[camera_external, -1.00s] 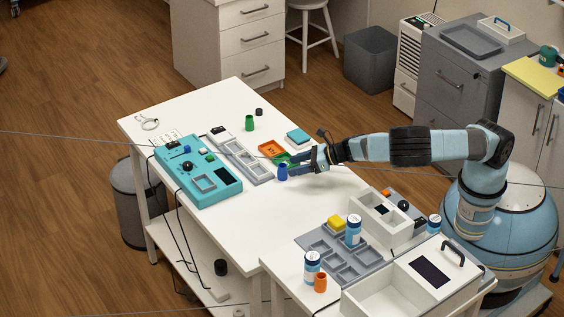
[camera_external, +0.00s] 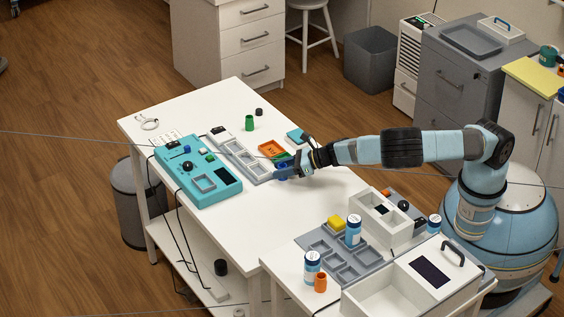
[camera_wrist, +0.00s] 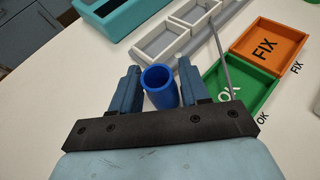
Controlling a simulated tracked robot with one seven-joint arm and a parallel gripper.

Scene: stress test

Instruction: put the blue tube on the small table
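The blue tube (camera_wrist: 160,88) stands upright between the two fingers of my gripper (camera_wrist: 161,80) in the wrist view. Its open top faces the camera, and each finger is at or very near its side. I cannot tell whether the fingers press on it. In the external view the tube (camera_external: 282,166) is partly hidden by my gripper (camera_external: 285,173), low over the large white table (camera_external: 262,204). A smaller white table (camera_external: 283,262) adjoins its near right end and bears grey trays, bottles and an orange tube.
Close by lie the green OK tray (camera_wrist: 243,93), the orange FIX tray (camera_wrist: 268,46) and a grey compartment tray (camera_wrist: 160,40). A teal control box (camera_external: 198,172) stands to the left. A green tube (camera_external: 250,122) stands farther back. The large table's near part is clear.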

